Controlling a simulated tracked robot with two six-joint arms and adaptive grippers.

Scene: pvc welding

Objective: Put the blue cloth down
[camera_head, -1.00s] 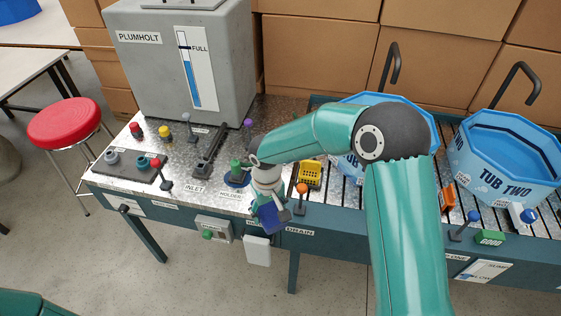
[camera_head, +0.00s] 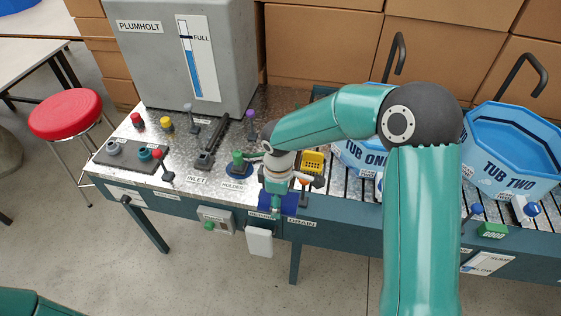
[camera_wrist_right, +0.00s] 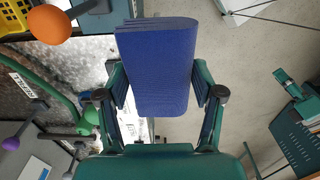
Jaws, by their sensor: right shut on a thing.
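The blue cloth (camera_head: 290,204) is a folded dark blue pad. It shows at the table's front edge in the head view, partly hidden behind my right gripper (camera_head: 278,190). In the right wrist view the cloth (camera_wrist_right: 157,65) stands out between the two fingers of my right gripper (camera_wrist_right: 158,88), which is shut on it. In the head view the cloth is by the front strip and the DRAIN label (camera_head: 302,222); I cannot tell whether it touches the table. My left gripper is not in view.
An orange-knobbed lever (camera_head: 304,185) stands close to the right of the gripper; its orange ball (camera_wrist_right: 49,24) shows in the wrist view. A yellow basket (camera_head: 313,162), the green piece at HOLDER (camera_head: 238,160), and TUB TWO (camera_head: 515,150) are nearby. A white box (camera_head: 259,242) hangs below the edge.

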